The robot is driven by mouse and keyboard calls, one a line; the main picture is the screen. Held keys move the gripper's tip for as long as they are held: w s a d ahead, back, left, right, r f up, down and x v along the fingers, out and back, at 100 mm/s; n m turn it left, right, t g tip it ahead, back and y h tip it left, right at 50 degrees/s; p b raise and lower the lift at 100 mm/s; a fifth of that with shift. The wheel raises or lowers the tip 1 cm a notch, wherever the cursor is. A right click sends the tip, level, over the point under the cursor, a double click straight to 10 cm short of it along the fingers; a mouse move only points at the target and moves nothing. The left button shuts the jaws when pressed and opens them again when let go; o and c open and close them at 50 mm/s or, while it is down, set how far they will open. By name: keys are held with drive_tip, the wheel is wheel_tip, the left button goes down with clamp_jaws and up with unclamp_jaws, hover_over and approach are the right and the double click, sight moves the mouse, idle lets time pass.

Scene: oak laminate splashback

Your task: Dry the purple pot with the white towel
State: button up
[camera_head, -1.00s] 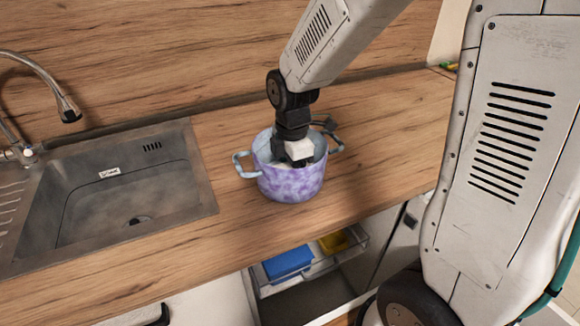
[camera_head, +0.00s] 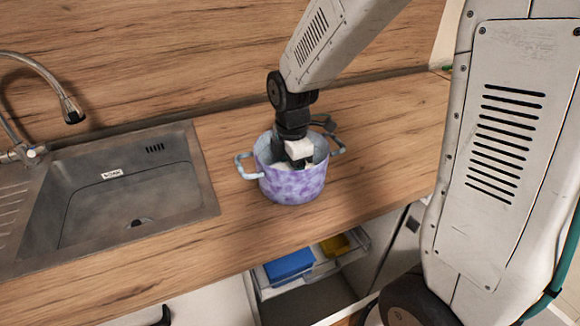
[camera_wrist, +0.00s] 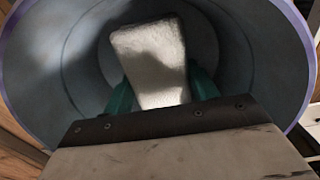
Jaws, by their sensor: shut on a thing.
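The purple pot (camera_head: 291,188) stands upright on the wooden counter, right of the sink. It has mottled purple sides, a grey-blue inside and two grey-blue handles. My gripper (camera_wrist: 158,92) reaches down into the pot from above. Its teal fingers are shut on the white towel (camera_wrist: 150,52), which looks like a small folded pad in the wrist view. The towel is inside the pot, near the bottom or wall; I cannot tell whether it touches. In the head view my wrist and the pot's rim hide most of the towel and the fingertips.
A metal sink (camera_head: 125,195) with a faucet (camera_head: 68,105) is at the left. Below the counter, an open drawer (camera_head: 330,268) holds a blue thing (camera_head: 289,266) and a yellow thing (camera_head: 335,245). The wooden splashback (camera_head: 180,50) rises behind. The counter (camera_head: 400,130) right of the pot is clear.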

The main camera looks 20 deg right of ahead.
drive_tip(key=shift+s, duration=0.75)
drive_tip(key=shift+w, duration=1.4)
drive_tip(key=shift+s, duration=1.35)
drive_tip(key=shift+w+f, duration=0.1)
drive_tip(key=shift+w, duration=1.15)
drive_tip(key=shift+c, duration=0.3)
drive_tip(key=shift+s, duration=1.3)
drive_tip(key=shift+w, duration=1.35)
drive_tip(key=shift+s, duration=1.2)
drive_tip(key=shift+w, duration=1.2)
drive_tip(key=shift+s, duration=1.25)
drive_tip(key=shift+w, duration=1.3)
drive_tip(key=shift+s, duration=1.35)
